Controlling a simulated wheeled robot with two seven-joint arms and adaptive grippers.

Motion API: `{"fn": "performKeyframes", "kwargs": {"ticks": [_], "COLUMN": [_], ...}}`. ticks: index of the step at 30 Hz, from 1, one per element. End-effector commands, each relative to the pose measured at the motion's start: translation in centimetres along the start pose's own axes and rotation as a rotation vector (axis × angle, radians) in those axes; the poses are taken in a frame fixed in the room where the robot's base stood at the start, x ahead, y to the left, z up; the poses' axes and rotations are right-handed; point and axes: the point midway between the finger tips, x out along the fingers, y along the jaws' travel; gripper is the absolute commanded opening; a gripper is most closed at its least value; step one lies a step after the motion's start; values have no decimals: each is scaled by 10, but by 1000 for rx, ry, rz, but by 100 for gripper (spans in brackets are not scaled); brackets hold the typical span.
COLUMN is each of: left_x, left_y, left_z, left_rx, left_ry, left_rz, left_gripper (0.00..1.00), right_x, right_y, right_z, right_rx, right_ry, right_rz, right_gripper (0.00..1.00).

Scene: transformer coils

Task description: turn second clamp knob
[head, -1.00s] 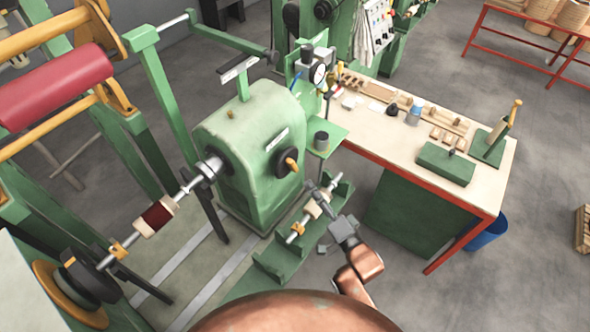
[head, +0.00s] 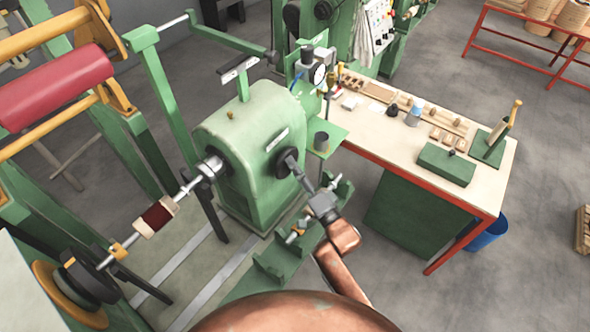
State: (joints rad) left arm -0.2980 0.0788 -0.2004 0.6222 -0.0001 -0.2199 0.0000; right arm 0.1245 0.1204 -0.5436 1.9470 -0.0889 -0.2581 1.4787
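The green winding machine (head: 250,125) stands in the middle of the head view. A black round disc (head: 283,168) sits on its right-hand face. The orange knob of that disc is hidden behind the fingers of my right gripper (head: 292,160). The fingertips are at the disc; I cannot tell whether they are closed on the knob. A shaft (head: 183,190) runs from the machine down to the left, carrying a dark red coil (head: 157,214) and a small orange clamp piece (head: 118,251). My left gripper is out of view.
A green stand with a spare shaft (head: 292,236) lies below my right gripper. A small green shelf with a dark cup (head: 321,141) is close to the right of the disc. A workbench (head: 372,140) with wooden parts stands at the right. A blue bin (head: 487,232) is beside it.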

Motion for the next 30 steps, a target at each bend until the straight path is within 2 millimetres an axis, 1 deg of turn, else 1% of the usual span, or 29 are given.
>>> {"fn": "performKeyframes", "kwargs": {"ticks": [2,19,20,26,30], "left_x": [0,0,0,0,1], "left_y": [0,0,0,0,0], "left_z": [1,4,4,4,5], "left_rx": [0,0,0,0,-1], "left_ry": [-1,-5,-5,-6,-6], "left_rz": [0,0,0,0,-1], "left_gripper": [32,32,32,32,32], "right_x": [0,0,0,0,0], "right_y": [0,0,0,1,2], "right_z": [0,0,0,0,0], "right_rx": [0,0,0,-15,-55], "right_ry": [0,0,0,0,0], "right_rz": [0,1,1,-5,-21], "right_gripper": [74,35,34,34,34]}}
